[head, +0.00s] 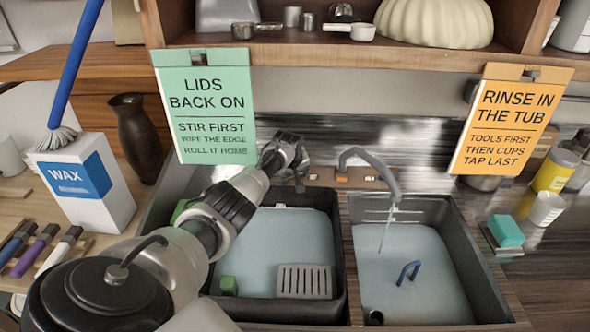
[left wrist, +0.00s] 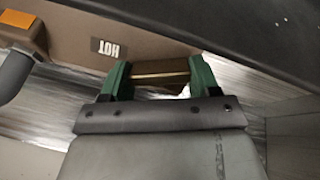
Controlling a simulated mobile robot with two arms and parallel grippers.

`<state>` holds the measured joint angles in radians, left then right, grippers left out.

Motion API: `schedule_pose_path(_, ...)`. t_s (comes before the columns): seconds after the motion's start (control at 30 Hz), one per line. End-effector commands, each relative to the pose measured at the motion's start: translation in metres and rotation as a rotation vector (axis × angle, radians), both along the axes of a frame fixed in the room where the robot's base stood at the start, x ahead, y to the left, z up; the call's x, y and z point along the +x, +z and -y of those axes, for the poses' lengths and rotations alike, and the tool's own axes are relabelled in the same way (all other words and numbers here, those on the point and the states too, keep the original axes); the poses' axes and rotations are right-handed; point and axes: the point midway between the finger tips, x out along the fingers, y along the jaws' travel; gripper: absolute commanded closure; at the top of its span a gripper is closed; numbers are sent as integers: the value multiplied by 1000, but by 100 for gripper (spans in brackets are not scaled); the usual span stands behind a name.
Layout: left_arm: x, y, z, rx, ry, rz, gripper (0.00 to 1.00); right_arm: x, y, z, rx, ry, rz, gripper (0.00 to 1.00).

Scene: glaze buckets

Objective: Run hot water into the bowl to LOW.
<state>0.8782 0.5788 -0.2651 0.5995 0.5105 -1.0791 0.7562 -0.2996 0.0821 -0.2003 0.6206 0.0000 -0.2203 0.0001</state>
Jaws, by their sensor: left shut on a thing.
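My left gripper (head: 297,172) reaches to the back edge of the sink. In the left wrist view its green fingers (left wrist: 160,78) are shut on a brass-coloured bar (left wrist: 160,76), beside a HOT label (left wrist: 108,47) on a brown panel (left wrist: 70,30). The grey tap (head: 372,160) arches over the right sink bowl (head: 478,255), and a thin stream of water (head: 386,235) falls from it. Pale blue water (head: 420,300) covers the bowl's floor. Pale lines (head: 392,217) mark its back wall; I cannot read them. My right gripper is not in view.
A blue handle-shaped thing (head: 408,272) is in the right bowl. Two hanging signs, green (head: 205,105) and orange (head: 512,118), flank the sink.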

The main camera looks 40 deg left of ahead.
Motion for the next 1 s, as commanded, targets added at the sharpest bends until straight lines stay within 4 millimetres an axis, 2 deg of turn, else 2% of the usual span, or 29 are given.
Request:
schedule_pose_path(0.3,-1,1,0,-63,110,52,62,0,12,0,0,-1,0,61)
schedule_pose_path(0.83,-1,0,-1,-75,134,64,62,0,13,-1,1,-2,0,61)
schedule_pose_path(0.87,-1,0,-1,-75,134,64,35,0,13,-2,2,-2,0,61)
schedule_pose_path(1.0,-1,0,-1,-74,133,64,14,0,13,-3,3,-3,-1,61)
